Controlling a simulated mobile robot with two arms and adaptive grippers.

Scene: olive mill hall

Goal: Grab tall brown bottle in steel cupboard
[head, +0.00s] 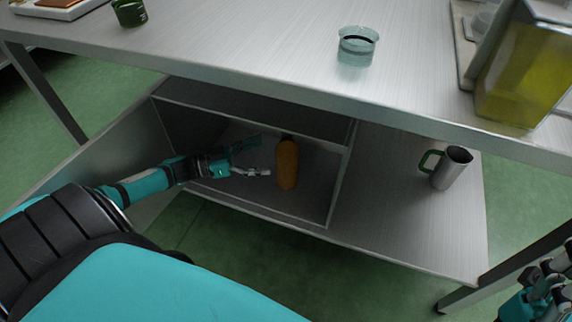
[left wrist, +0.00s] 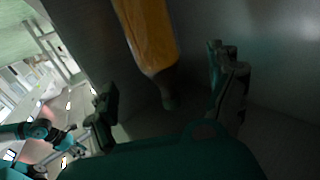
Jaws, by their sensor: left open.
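The tall brown bottle (head: 287,165) stands upright inside the open steel cupboard (head: 340,178) under the table. It is orange-brown with a dark top. My left gripper (head: 264,156) is inside the cupboard, just left of the bottle, open and empty, its fingers pointing towards it. In the left wrist view the bottle (left wrist: 148,35) shows beyond and between the spread fingers of the left gripper (left wrist: 165,85), with its dark neck towards the camera. My right gripper (head: 545,285) is partly in view at the lower right edge, and its finger opening is unclear.
The tabletop (head: 250,35) overhangs the cupboard. A steel jug with a green handle (head: 452,168) stands on the lower shelf (head: 400,215) right of the cupboard. On top are a glass dish (head: 358,45), a green cup (head: 129,12) and a yellow-green container (head: 525,75).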

